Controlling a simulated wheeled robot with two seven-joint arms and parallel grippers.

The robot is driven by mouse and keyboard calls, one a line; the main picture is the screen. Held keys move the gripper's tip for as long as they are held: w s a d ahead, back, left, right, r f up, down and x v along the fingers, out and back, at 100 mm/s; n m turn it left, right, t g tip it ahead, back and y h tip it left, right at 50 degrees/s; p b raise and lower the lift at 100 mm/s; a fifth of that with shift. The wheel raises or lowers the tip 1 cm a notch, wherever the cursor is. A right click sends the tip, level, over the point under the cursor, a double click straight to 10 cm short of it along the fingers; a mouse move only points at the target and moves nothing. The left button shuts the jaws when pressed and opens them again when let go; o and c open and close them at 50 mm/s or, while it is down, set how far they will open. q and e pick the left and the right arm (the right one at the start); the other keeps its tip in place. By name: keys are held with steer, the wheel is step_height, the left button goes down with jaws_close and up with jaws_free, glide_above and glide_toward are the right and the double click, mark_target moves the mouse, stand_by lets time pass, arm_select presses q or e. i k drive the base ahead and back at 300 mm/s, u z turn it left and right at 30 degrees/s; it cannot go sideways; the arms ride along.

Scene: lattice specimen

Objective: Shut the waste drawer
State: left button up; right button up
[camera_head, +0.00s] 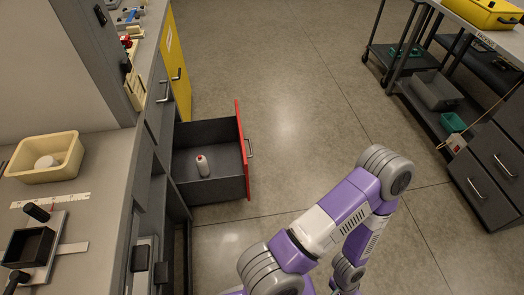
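The waste drawer (210,133) stands pulled out from the cabinet on the left, over the floor. Its red front (243,150) faces right and carries a small metal handle (250,148). A small white bottle (202,165) stands inside the drawer. One purple and white arm of mine reaches up from the bottom edge, to the right of the drawer and apart from it in the picture, and bends back down. Neither of my grippers shows in this view.
The counter (100,190) at left holds a cream tray (45,158), a ruler and a black box. A yellow door (176,65) is beyond the drawer. A bench with grey drawers (485,180) stands at right. The floor (300,90) between is clear.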

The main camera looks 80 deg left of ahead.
mark_target(221, 140)
steer(key=i, duration=1)
steer(key=u, duration=3.8)
steer(key=k, duration=0.2)
steer(key=z, duration=0.85)
steer(key=i, duration=1.2)
steer(key=u, duration=0.95)
steer(key=i, duration=0.25)
steer(key=u, duration=0.1)
